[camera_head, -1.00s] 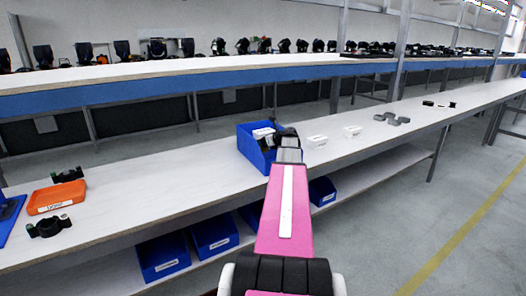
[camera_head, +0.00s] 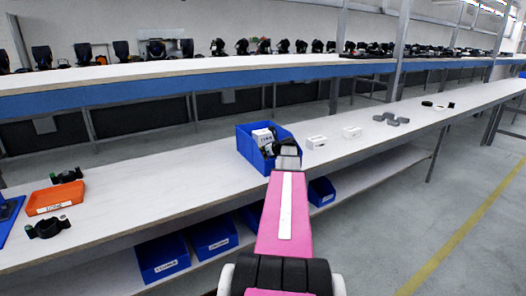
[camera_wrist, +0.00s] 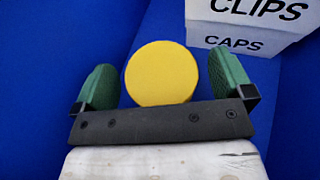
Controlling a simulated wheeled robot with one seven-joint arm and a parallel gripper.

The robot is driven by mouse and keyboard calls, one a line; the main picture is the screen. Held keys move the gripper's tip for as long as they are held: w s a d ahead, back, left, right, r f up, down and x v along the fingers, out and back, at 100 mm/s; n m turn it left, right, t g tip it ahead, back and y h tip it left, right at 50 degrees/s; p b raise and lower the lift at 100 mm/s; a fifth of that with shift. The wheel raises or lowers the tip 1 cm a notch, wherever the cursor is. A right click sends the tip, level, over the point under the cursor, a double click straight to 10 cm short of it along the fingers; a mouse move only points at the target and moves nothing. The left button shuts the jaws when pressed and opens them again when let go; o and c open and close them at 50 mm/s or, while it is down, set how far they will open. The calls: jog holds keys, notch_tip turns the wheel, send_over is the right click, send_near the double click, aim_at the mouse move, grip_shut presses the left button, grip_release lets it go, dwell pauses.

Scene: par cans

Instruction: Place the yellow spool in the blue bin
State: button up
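The yellow spool (camera_wrist: 161,74) shows round face on in the wrist view, between the two green finger pads of my gripper (camera_wrist: 163,68). A blue gap shows on each side of it, so the fingers are spread and not touching it. Blue bin surface (camera_wrist: 40,60) is all around it. In the head view the blue bin (camera_head: 245,153) stands on the white bench, and my gripper (camera_head: 272,147) is in or over its right part. The spool cannot be made out in the head view. Whether it rests on the bin floor is hard to tell.
White boxes marked CLIPS (camera_wrist: 262,8) and CAPS (camera_wrist: 235,42) are in the bin beside the spool. White boxes (camera_head: 316,143) stand right of the bin. An orange tray (camera_head: 54,199) is at the left. The bench between tray and bin is clear.

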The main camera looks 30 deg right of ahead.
jog(key=shift+r, duration=0.1)
jog(key=shift+s+r, duration=0.1)
jog(key=shift+s, duration=0.1)
jog(key=v, duration=0.7)
jog(key=shift+d, duration=0.1)
